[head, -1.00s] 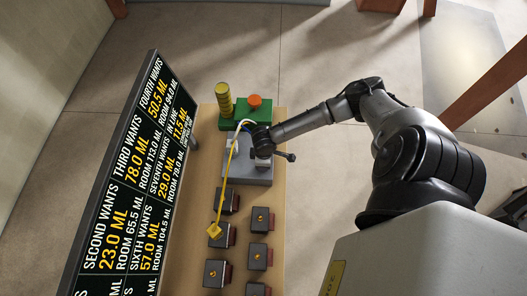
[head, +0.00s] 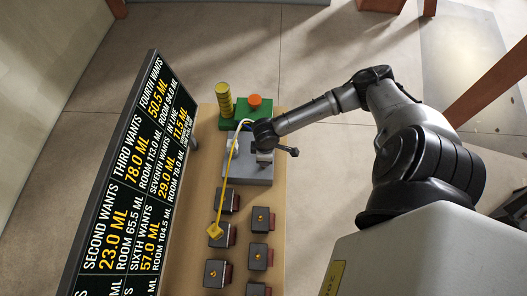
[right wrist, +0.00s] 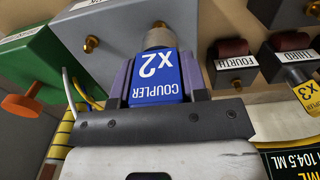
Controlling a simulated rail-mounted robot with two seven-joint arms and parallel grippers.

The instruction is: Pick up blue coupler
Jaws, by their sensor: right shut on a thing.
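The blue coupler (right wrist: 157,80), labelled "COUPLER X2", fills the middle of the right wrist view, its label upside down. My right gripper (right wrist: 157,68) is shut on it, with a purple finger on each side. The coupler's far end meets a round metal stud (right wrist: 158,36) on a grey block; I cannot tell whether it is still seated there. In the head view my right gripper (head: 264,156) is over the grey block (head: 248,174), and my own arm hides the coupler. My left gripper is not in view.
A green box (head: 234,120) with an orange knob (head: 254,100) stands behind the grey block. A yellow coupler (head: 215,231) on a hose lies among several dark blocks along the bench (head: 240,220). A tall display board (head: 130,190) stands left.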

